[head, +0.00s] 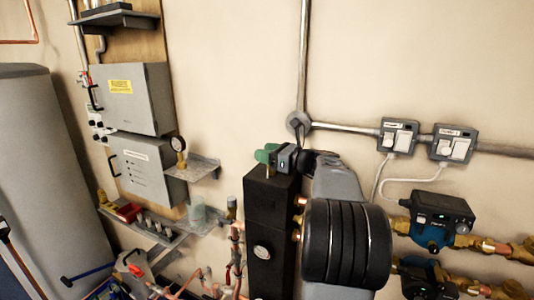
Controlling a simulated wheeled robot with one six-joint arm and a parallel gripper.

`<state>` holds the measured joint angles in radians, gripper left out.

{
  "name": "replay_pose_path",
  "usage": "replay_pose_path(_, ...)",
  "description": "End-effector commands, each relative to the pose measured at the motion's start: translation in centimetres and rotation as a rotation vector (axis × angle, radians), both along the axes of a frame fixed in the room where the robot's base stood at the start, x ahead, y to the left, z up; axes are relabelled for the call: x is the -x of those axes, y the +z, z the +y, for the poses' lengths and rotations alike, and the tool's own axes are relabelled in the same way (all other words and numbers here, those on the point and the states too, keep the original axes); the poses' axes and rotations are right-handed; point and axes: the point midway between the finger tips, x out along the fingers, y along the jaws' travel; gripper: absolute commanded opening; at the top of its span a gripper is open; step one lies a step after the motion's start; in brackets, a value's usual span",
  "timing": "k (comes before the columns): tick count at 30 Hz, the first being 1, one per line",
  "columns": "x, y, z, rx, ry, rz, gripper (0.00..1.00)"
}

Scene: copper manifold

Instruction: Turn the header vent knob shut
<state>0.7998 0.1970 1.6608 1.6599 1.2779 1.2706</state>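A green knob (265,153) shows at the top of the tall black header (268,215), at its left side. It looks like the header vent knob. A small brass-coloured part (269,170) shows just below it. My gripper (281,158) reaches in from the right, above the header, with its tip end up against the green knob in the picture. The gripper hides the knob's right side. I cannot tell whether the fingers are around it, touching it, or open or shut. My grey and black arm covers the area right of the header.
A dial gauge (262,252) sits on the header's front. Left are a small shelf (200,168) with a gauge (178,143), and copper pipes below. Blue-black pumps (438,222) stand right of my arm. Grey switch boxes (398,134) hang above. The wall above the knob is clear.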

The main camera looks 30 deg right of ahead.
Motion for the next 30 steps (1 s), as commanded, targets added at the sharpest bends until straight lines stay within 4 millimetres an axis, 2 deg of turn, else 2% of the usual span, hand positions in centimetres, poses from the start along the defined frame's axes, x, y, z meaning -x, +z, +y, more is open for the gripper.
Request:
replay_pose_path(1, 0.01, 0.0, 0.0, 0.0, 0.0, 0.0, 0.45)
replay_pose_path(12, 0.02, 0.0, -0.01, 0.0, 0.0, 0.0, 0.12)
replay_pose_path(20, -0.02, -0.06, 0.0, 0.001, -0.042, -0.002, 0.12)
replay_pose_path(30, -0.14, -0.36, -0.29, 0.003, -0.292, -0.004, 0.12)
